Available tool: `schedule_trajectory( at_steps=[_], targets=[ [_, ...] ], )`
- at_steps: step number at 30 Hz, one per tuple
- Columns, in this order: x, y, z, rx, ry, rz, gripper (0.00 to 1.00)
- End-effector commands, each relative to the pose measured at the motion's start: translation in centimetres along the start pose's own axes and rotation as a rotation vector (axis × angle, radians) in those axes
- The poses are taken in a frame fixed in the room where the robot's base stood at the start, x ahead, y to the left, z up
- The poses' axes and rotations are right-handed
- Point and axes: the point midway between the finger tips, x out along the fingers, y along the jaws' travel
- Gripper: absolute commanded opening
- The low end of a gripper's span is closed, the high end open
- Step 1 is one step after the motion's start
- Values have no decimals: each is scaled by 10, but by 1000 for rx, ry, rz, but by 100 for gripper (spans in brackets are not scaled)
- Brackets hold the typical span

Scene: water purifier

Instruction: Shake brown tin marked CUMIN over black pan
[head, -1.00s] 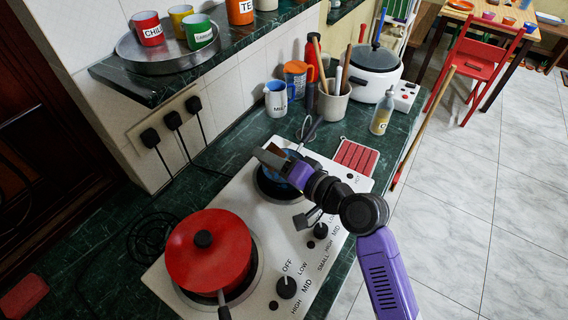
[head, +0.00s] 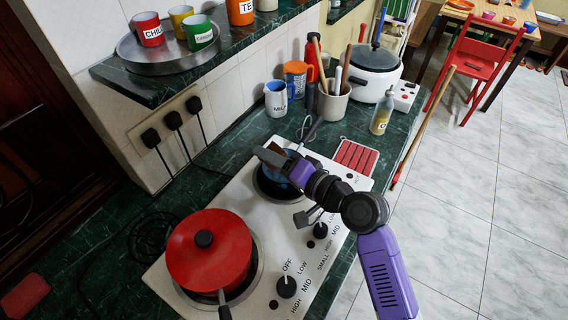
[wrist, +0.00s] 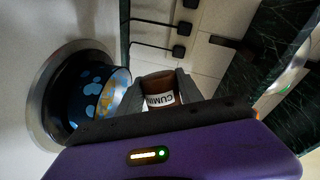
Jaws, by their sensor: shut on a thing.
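The brown tin marked CUMIN (wrist: 160,89) is between my gripper's fingers in the wrist view, its white label facing the camera. My gripper (wrist: 160,95) is shut on it. In the head view my gripper (head: 272,156) holds the brown tin (head: 268,157) at the rear burner, beside or above the pan; the exact height is hard to tell. The dark pan (head: 268,181) sits on that burner, partly hidden by my gripper. In the wrist view the pan (wrist: 75,123) is at left, with blue spots on its side.
A red lidded pot (head: 209,250) stands on the front burner of the white stove (head: 300,255). A mug (head: 276,98), a utensil pot (head: 333,101) and an oil bottle (head: 382,113) stand behind. A shelf (head: 150,92) with a tray of cups overhangs at upper left.

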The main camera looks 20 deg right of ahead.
Motion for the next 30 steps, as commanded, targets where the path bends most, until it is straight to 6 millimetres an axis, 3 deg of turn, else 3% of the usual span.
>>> schedule_trajectory(
  at_steps=[30],
  targets=[
    [0,-2,-2,60,-8,-10,0]
  ],
)
